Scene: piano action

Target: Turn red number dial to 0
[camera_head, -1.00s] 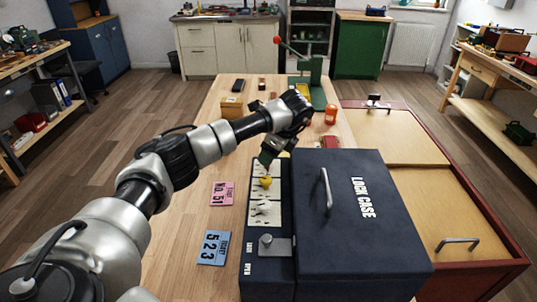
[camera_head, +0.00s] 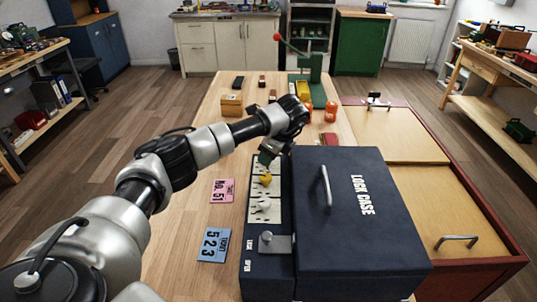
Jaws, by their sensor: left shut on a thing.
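The dark blue lock case (camera_head: 360,245) stands on the wooden bench, with a strip of dials on white plates along its left side. A yellow dial (camera_head: 266,180) and a white dial (camera_head: 264,205) show there. My left gripper (camera_head: 267,160) comes down at the far end of this strip, just beyond the yellow dial. It is shut on the red number dial, which its fingers and wrist hide, so its setting cannot be read. A blue card (camera_head: 214,245) reading 523 and a pink card (camera_head: 222,191) reading No. 51 lie left of the case. My right gripper is out of view.
A grey latch (camera_head: 272,243) sits at the strip's near end, by the LOCK and OPEN marks. Orange jars (camera_head: 331,112), a wooden box (camera_head: 232,105) and a green press (camera_head: 310,75) stand farther back. The bench left of the cards is clear.

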